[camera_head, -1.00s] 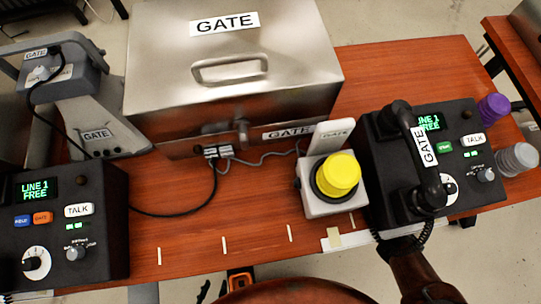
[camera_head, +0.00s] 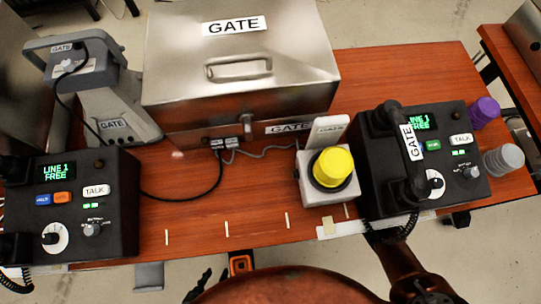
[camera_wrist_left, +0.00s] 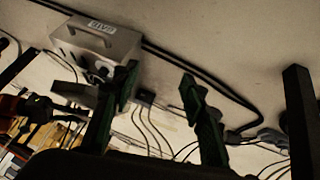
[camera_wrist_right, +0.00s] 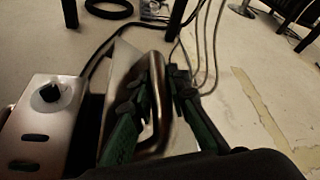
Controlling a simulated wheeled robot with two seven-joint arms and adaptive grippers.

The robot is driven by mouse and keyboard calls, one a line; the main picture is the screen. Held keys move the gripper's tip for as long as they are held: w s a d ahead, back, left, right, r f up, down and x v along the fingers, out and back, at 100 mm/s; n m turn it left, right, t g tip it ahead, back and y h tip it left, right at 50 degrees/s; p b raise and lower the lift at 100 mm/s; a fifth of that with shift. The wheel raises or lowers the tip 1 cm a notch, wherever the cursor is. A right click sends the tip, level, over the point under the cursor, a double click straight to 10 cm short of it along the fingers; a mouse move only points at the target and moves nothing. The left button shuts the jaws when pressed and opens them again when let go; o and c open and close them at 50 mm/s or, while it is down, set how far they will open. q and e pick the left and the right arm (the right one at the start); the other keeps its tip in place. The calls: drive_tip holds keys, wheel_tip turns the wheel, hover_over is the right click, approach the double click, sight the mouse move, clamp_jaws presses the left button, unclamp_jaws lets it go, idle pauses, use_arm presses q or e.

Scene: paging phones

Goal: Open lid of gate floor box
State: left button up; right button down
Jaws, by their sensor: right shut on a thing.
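In the right wrist view a bent metal handle (camera_wrist_right: 157,95) stands between the fingers of my right gripper (camera_wrist_right: 165,92), which is shut on it. Behind the handle is a tilted shiny metal plate (camera_wrist_right: 122,65); I cannot tell how far it is raised. In the left wrist view a grey metal box (camera_wrist_left: 118,42) with a GATE label and a handle shows at upper left. My left gripper (camera_wrist_left: 160,76) is open and empty, apart from that box. In the head view its dark fingers (camera_head: 203,286) show at the bottom; my right gripper is hidden there.
The wooden table (camera_head: 400,75) bears a large metal GATE case (camera_head: 300,75), two phone consoles (camera_head: 85,195) (camera_head: 455,185), and a yellow button (camera_head: 333,165). Below, a silver unit with a knob (camera_wrist_right: 45,110) stands left of the handle. Cables (camera_wrist_right: 205,45) lie on the floor.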

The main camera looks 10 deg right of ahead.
use_arm(q)
drive_tip(key=shift+f, duration=0.15)
idle(0.6)
